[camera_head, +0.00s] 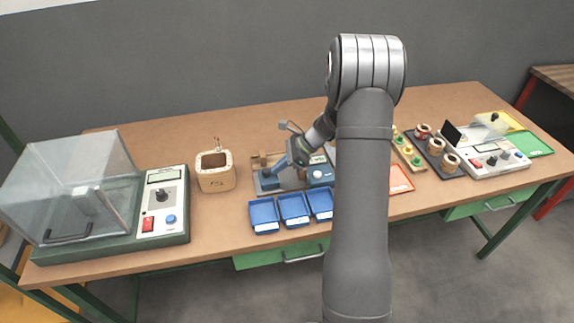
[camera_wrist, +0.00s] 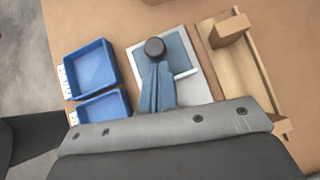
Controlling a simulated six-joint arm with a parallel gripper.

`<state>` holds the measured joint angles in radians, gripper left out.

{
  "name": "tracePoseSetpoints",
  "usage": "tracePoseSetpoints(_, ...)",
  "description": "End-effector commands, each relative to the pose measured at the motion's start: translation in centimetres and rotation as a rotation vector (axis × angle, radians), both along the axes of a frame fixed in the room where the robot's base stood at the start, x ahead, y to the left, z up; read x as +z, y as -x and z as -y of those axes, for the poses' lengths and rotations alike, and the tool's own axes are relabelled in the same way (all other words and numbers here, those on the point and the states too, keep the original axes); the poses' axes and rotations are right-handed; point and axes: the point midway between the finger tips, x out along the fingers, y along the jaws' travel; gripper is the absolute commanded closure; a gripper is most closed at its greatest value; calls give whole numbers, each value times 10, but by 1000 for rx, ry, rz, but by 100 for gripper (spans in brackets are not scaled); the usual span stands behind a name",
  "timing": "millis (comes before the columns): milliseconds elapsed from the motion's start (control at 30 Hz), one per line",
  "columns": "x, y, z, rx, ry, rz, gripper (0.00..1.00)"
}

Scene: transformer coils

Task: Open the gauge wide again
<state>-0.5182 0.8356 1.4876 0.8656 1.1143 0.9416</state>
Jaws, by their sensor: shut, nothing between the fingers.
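The gauge (camera_head: 319,174) sits on the bench near the middle in the head view; its right part is a blue housing with a white round dial. Its left part is a blue block with a black knob (camera_head: 266,174). In the wrist view the black knob (camera_wrist: 155,47) stands above a blue pad on a pale grey base plate (camera_wrist: 196,92). My gripper (camera_wrist: 156,68) has its blue fingers together and empty, with the tips right by the knob; I cannot tell whether they touch it. The gap between the gauge's parts is hidden by my gripper.
Several blue trays (camera_head: 263,229) stand in front of the gauge. A wooden fixture (camera_wrist: 242,65) lies beside it. A wooden box (camera_head: 215,185) stands to its left, and a clear-covered tester (camera_head: 165,240) farther left. My arm hides part of the bench to the right.

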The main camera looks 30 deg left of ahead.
Motion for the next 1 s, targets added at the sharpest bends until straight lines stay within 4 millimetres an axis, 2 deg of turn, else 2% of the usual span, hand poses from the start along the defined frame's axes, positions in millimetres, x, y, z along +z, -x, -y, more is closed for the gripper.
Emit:
tracePoseSetpoints(333,5,-4,4,-2,0,2,100)
tracePoseSetpoints(700,54,-31,41,-3,-1,3,100)
tracePoseSetpoints(1000,73,-41,56,-1,0,1,100)
